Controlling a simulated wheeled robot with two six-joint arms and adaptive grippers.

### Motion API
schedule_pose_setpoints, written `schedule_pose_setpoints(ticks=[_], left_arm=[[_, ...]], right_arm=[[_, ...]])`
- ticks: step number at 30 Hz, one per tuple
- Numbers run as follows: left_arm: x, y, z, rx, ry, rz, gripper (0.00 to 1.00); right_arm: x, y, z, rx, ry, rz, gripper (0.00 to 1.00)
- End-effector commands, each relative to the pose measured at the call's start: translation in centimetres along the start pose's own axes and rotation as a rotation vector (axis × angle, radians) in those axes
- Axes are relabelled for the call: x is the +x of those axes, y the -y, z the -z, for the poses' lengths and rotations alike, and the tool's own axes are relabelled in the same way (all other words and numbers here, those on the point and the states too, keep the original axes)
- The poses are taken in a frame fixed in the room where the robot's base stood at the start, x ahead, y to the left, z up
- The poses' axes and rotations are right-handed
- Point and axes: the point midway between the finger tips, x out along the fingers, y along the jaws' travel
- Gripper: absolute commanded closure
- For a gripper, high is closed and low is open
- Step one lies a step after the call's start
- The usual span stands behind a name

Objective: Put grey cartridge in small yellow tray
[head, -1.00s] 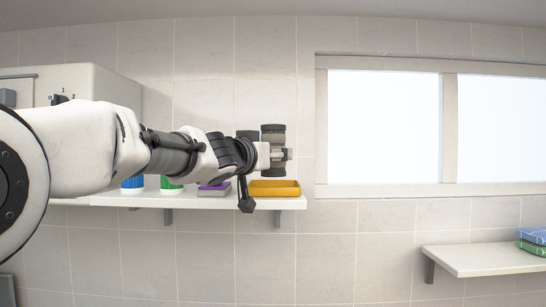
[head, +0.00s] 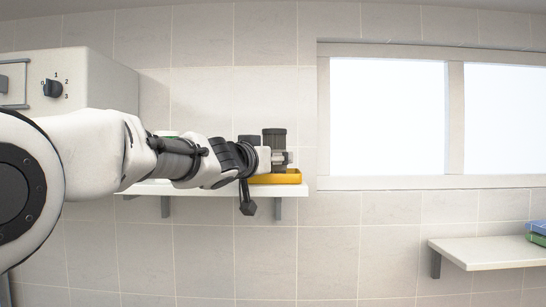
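The grey cartridge (head: 274,137) is a dark upright cylinder above the yellow tray's far part, its lower part hidden by my gripper and the tray rim. My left gripper (head: 281,158) is shut on the cartridge, just above the tray. The small yellow tray (head: 288,178) sits at the right end of the wall shelf, partly hidden by my gripper. I cannot tell whether the cartridge touches the tray floor. My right gripper is not in view.
The white wall shelf (head: 290,190) carries the tray; my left arm hides most of the shelf. A white cabinet with a dial (head: 53,88) stands at left. A lower shelf (head: 480,254) at right holds folded cloths (head: 538,234). A window (head: 390,115) is at right.

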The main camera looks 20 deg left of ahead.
Motion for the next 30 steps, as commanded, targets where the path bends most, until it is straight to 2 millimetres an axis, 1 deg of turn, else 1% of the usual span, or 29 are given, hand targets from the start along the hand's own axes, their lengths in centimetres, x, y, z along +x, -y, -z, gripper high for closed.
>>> schedule_pose_setpoints(ticks=[5,6,7,8,23,26,30], left_arm=[[0.0,0.0,0.0,-0.001,0.001,0.000,0.82],[0.0,0.0,0.0,-0.001,0.001,0.000,0.30],[0.0,0.0,0.0,-0.001,0.001,0.000,0.19],[0.0,0.0,0.0,-0.001,0.001,0.000,0.15],[0.0,0.0,0.1,-0.001,0.001,0.000,0.15],[-0.2,-0.1,0.9,-0.001,0.000,0.001,0.15],[-0.8,-0.3,2.7,-0.001,0.000,0.002,0.15]], right_arm=[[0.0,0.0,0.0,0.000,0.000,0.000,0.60],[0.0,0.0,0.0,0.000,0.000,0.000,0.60],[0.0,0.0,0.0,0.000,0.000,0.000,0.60],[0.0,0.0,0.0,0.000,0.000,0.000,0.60],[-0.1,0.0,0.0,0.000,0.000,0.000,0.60],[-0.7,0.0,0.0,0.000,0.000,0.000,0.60],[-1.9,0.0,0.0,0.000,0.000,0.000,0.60]])
